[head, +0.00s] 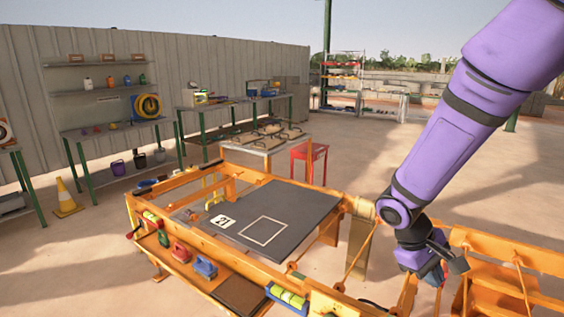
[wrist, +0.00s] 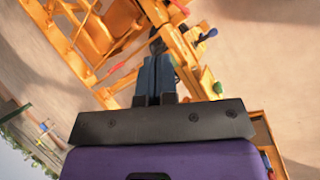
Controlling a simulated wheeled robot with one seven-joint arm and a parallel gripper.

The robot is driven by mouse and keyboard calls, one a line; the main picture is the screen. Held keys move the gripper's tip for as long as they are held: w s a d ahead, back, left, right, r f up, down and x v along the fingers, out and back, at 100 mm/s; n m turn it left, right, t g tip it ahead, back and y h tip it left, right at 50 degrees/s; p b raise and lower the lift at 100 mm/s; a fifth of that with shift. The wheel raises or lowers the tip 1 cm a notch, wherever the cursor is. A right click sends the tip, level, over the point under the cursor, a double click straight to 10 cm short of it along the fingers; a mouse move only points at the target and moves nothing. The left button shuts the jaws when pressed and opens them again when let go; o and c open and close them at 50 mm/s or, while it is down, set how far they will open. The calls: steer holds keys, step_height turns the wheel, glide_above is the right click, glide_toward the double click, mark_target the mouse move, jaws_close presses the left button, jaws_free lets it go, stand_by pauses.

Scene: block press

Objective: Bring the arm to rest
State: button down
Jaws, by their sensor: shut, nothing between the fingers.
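My purple arm comes down from the top right of the head view. My gripper (head: 437,277) is at its lower end, over the right part of the orange press frame (head: 205,238). In the wrist view my gripper (wrist: 156,62) shows with its two dark fingers together and nothing between them. It points toward orange frame parts (wrist: 105,30). In the head view I cannot tell whether the fingertips touch the frame.
A dark plate (head: 300,205) with a white square outline and a "21" label lies on the press. Red and blue items (head: 204,267) sit on its front ledge. A red stool (head: 309,152) and a work table (head: 265,140) stand behind. Open sandy ground lies at the right back.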

steer(key=s+r+m+t+y, duration=0.2)
steer(key=s+r, duration=0.5)
steer(key=r, duration=0.4)
steer(key=s+r+m+t+y, duration=0.3)
steer(key=s+r+t, duration=0.2)
steer(key=s+r, duration=0.3)
step_height(320, 180, up, 3)
steer(key=shift+a+r+t+y, duration=0.1)
steer(key=shift+a+t+y, duration=0.2)
steer(key=shift+y, duration=0.1)
